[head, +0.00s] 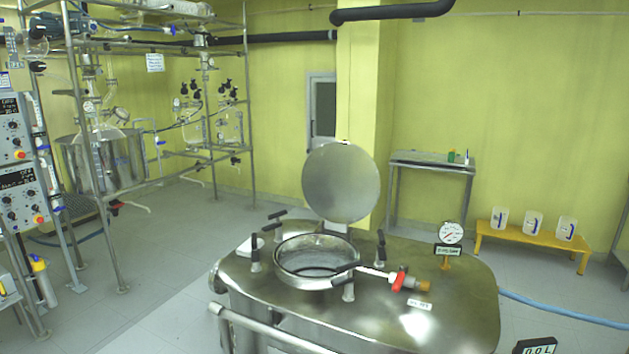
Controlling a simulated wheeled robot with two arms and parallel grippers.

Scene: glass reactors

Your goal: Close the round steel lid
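The round steel lid (341,182) stands raised, nearly upright, on its hinge at the back of a round opening. The opening has a steel rim (283,272) and sits on top of a large steel vessel (440,313). Several clamp handles with black grips (254,254) stand around the rim. Neither of my grippers shows in the head view.
A valve with a red handle (398,281) and a pressure gauge (451,233) rise from the vessel top. A steel pipe rail (265,328) runs along its front. A glass reactor frame (120,200) stands at left. A yellow bench (528,238) holds plastic jugs at right.

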